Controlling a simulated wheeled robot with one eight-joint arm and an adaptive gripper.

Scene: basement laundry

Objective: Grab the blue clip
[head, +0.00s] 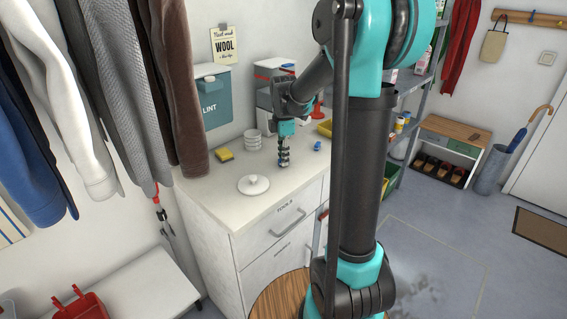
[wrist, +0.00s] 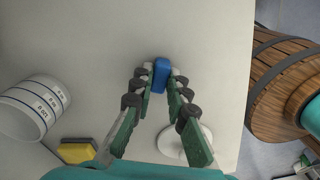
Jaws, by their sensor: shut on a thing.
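The blue clip (wrist: 160,75) is a small blue block-like piece between my fingertips in the wrist view. My gripper (wrist: 159,84) is shut on it, with a finger on each side. In the head view my gripper (head: 283,162) points down at the white counter top (head: 225,198), beside the round white lidded dish. The clip is hard to make out there, and I cannot tell whether it touches the counter.
A round wooden top (head: 277,301) is in front of the cabinet.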

